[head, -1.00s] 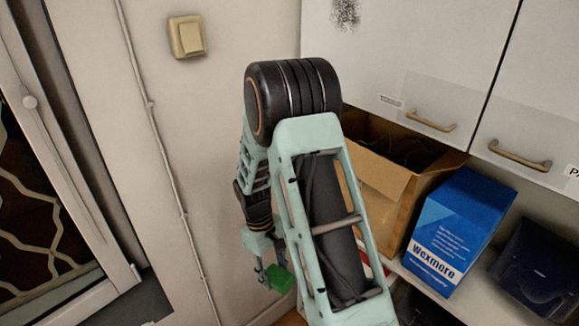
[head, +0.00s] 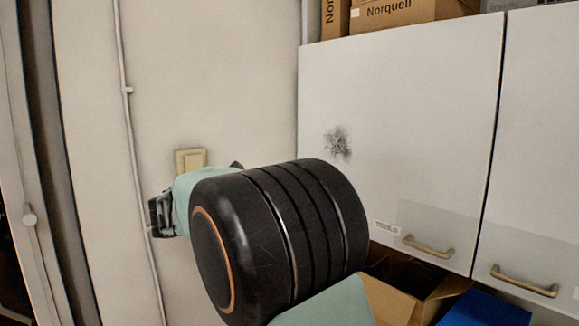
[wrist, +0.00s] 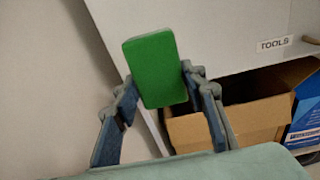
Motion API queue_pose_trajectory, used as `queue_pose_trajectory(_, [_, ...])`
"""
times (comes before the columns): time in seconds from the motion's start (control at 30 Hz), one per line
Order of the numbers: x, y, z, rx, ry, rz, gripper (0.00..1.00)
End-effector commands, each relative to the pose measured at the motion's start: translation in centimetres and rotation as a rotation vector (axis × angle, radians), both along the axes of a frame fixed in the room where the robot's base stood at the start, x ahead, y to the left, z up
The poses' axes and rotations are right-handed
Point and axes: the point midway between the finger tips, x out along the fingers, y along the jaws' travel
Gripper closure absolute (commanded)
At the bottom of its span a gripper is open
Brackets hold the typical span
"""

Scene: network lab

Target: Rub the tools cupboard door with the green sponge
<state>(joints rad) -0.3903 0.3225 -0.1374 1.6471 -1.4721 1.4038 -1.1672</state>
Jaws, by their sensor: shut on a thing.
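The tools cupboard door (head: 400,130) is a white wall-cupboard door, shut, with a "TOOLS" label at its lower left and a metal handle (head: 428,246) at its bottom. A dark smudge (head: 337,143) marks its left part. In the wrist view, my gripper (wrist: 158,95) is shut on the green sponge (wrist: 152,68), which is held upright between the fingers. Behind it, the lower part of the cupboard door (wrist: 220,35) shows; I cannot tell the gap between them. In the head view my arm hides the gripper tips and the sponge.
An open cardboard box (head: 400,290) and a blue box (head: 485,310) stand below the cupboard. A second white door (head: 540,150) is to the right. Brown cartons (head: 415,14) lie on top. A light switch (head: 190,160) is on the left wall.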

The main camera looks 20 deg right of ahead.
Motion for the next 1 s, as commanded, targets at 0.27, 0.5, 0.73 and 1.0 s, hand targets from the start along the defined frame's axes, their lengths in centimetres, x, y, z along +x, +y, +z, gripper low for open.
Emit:
queue_pose_trajectory(0.27, [-1.5,0.3,8.7,-0.096,-0.037,-0.022,0.8])
queue_pose_trajectory(0.5, [-1.5,-0.6,9.6,-0.106,-0.04,-0.03,0.8])
queue_pose_trajectory(0.73, [-0.7,-2.9,9.5,-0.105,-0.039,-0.03,0.8])
queue_pose_trajectory(1.0, [0.1,-4.9,9.5,-0.105,-0.039,-0.028,0.8])
